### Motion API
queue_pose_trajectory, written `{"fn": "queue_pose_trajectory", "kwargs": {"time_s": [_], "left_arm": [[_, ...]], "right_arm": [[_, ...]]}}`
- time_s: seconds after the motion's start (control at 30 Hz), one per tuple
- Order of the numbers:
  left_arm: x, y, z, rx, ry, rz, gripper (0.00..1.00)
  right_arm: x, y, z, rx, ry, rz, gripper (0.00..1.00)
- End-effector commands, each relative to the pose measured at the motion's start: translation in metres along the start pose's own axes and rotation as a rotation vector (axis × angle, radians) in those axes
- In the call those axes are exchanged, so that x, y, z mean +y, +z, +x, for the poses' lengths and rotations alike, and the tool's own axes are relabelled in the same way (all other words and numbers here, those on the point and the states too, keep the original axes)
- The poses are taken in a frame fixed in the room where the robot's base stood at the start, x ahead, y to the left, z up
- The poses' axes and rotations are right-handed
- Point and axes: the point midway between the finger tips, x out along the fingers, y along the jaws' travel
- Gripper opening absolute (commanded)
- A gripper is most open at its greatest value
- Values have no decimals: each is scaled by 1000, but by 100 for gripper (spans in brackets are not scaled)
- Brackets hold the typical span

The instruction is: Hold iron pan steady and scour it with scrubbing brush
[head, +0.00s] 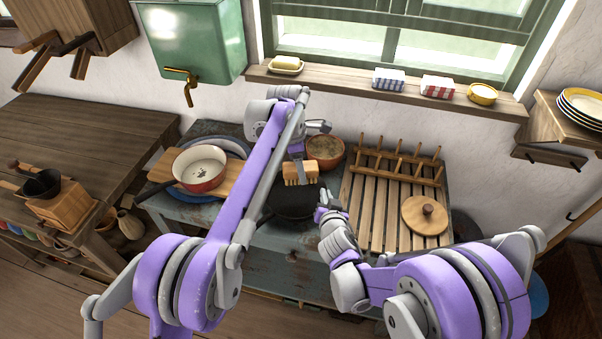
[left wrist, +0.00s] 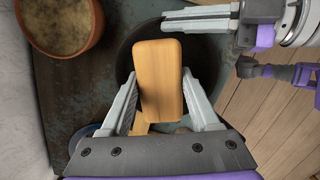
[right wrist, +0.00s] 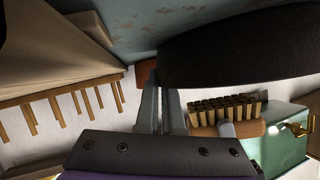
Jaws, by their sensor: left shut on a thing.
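The scrubbing brush, a wooden block with bristles (head: 300,173), is held in my left gripper (left wrist: 160,105), its fingers shut on both sides. The right wrist view shows its tan bristles (right wrist: 225,110) pointing at the pan with a small gap between. The dark iron pan (head: 290,203) sits on the worn blue-grey table below the brush. The brush hides part of it in the left wrist view. My right gripper (head: 324,207) is at the pan's right edge. Its fingers (right wrist: 161,105) are close together beside the pan (right wrist: 235,45); whether they grip it is unclear.
A brown bowl (head: 325,151) stands behind the brush. A slatted wooden rack (head: 374,207) with a round lid (head: 425,213) lies to the right. A red and white pot (head: 200,169) is on the left. The green water tank (head: 190,45) hangs at the back.

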Motion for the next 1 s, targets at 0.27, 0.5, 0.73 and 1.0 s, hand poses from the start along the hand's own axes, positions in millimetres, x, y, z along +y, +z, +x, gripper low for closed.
{"fn": "queue_pose_trajectory", "kwargs": {"time_s": [0.27, 0.5, 0.73, 1.0], "left_arm": [[0, 0, -2, 0, 0, 0, 10], [0, 0, -2, 0, 0, 0, 10], [0, 0, -2, 0, 0, 0, 10], [0, 0, -2, 0, 0, 0, 10]], "right_arm": [[0, 1, 0, -1, 2, 0, 0], [0, 1, 0, -1, 2, 0, 6], [0, 0, 0, -1, 1, 0, 39], [0, 0, -1, 0, 0, 0, 39]]}}
